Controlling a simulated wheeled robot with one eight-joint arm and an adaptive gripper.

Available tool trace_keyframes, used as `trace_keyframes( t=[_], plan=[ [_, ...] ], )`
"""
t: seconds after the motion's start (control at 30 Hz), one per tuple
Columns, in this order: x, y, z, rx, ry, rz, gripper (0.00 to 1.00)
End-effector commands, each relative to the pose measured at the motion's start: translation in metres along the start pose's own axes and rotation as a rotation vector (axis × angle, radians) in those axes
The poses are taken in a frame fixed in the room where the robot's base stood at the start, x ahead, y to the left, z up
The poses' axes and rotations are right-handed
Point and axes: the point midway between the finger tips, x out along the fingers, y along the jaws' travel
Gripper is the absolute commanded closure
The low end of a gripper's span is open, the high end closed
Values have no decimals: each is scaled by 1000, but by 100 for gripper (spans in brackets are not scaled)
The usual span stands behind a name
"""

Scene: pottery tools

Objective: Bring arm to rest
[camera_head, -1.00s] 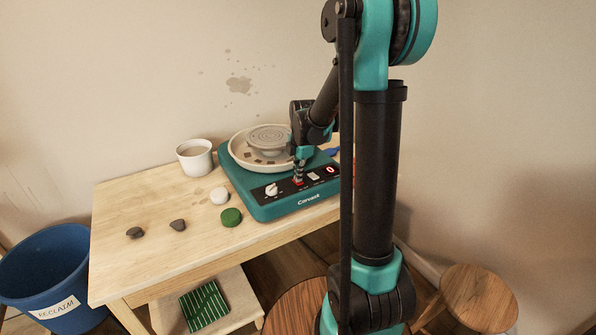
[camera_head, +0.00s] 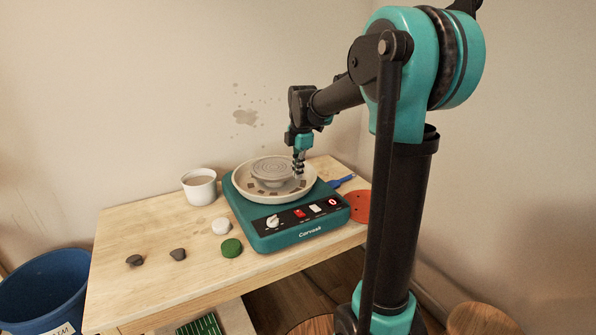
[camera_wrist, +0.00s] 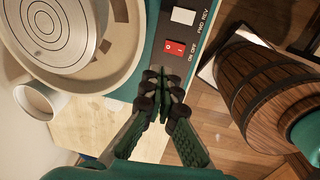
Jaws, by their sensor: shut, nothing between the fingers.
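My gripper (camera_head: 298,169) is shut and empty. In the head view it hangs from my raised arm, in front of the right side of the pottery wheel's splash pan (camera_head: 245,190). In the wrist view my gripper (camera_wrist: 163,92) has its fingertips together, with the wheel's control panel (camera_wrist: 188,20) and the wooden floor beyond. The teal pottery wheel (camera_head: 290,238) stands on the table with its grey wheel head (camera_head: 272,168) in the pan.
The wooden table (camera_head: 150,290) also carries a white mug (camera_head: 199,188), a green round piece (camera_head: 231,248), a pale round piece (camera_head: 221,226), two dark stones, a blue tool (camera_head: 341,182) and an orange disc (camera_head: 357,206). A blue bucket (camera_head: 45,290) stands left. A barrel-like stool (camera_wrist: 265,95) stands below.

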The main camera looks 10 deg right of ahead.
Motion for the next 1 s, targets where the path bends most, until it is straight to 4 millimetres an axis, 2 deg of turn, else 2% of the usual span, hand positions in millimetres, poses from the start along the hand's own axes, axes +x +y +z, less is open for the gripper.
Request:
trace_keyframes(
  t=[0.37, 0.47, 0.57, 0.67, 1.0],
  plan=[
    [-2, 0, 0, 3, 0, 0, 100],
    [1, -8, 0, 50, -3, 7, 100],
    [8, -28, 1, 184, -8, 25, 100],
    [20, -59, 1, 399, -12, 54, 100],
    [72, -182, -9, 1224, 28, 177, 100]
  ],
)
